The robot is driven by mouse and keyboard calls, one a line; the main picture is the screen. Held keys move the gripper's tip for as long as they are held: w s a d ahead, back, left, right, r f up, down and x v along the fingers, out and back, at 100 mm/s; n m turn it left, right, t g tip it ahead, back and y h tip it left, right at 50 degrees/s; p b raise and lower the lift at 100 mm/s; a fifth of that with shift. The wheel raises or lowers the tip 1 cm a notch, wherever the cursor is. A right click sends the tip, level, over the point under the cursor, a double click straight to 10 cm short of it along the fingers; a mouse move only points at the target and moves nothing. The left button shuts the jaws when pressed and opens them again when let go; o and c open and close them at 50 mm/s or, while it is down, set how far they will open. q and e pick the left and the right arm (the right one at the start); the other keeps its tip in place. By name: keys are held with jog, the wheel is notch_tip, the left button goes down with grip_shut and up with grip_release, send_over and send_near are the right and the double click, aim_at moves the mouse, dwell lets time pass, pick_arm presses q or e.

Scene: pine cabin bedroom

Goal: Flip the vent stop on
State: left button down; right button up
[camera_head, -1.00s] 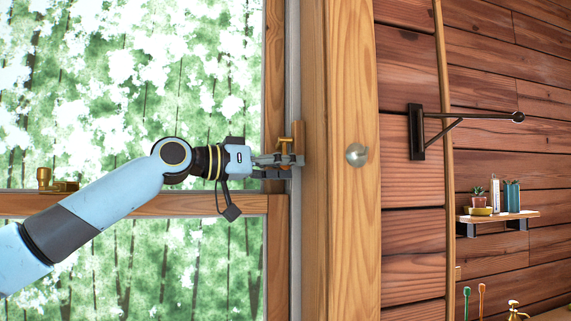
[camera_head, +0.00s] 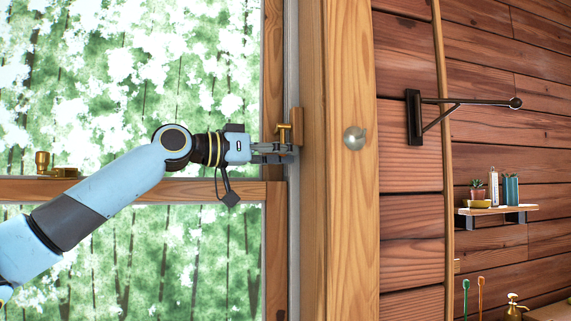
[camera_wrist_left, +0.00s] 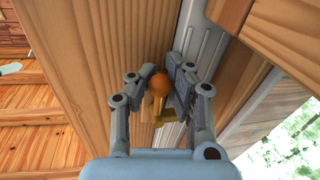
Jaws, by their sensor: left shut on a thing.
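The vent stop is a small brass piece (camera_head: 284,131) on a wooden block at the right edge of the window frame in the head view. In the left wrist view its rounded orange-brass knob (camera_wrist_left: 160,84) sits between the fingers, with a brass stem below it. My left gripper (camera_head: 284,153) is shut on the vent stop, coming from the left. The fingers hide its lower part in the head view. My right gripper is not in view.
A second brass fitting (camera_head: 43,165) sits on the window's cross rail at left. A round metal knob (camera_head: 355,138) is on the wooden post at right. A black wall bracket (camera_head: 414,118) sticks out farther right, above a small shelf (camera_head: 497,210).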

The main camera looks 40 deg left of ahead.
pick_arm(q)
jog(key=shift+f+m+b, duration=0.25)
jog(key=shift+m+b, duration=0.05)
jog(key=shift+b, duration=0.05)
jog(key=shift+w+a+r, duration=0.1)
jog(key=shift+r, duration=0.1)
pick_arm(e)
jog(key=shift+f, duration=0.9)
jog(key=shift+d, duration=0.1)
pick_arm(q)
jog(key=c, duration=1.7)
grip_release()
jog(key=shift+c, duration=0.2)
jog(key=o, duration=0.6)
jog(key=shift+a, duration=0.2)
jog(key=shift+d, duration=0.1)
jog(key=shift+r, duration=0.1)
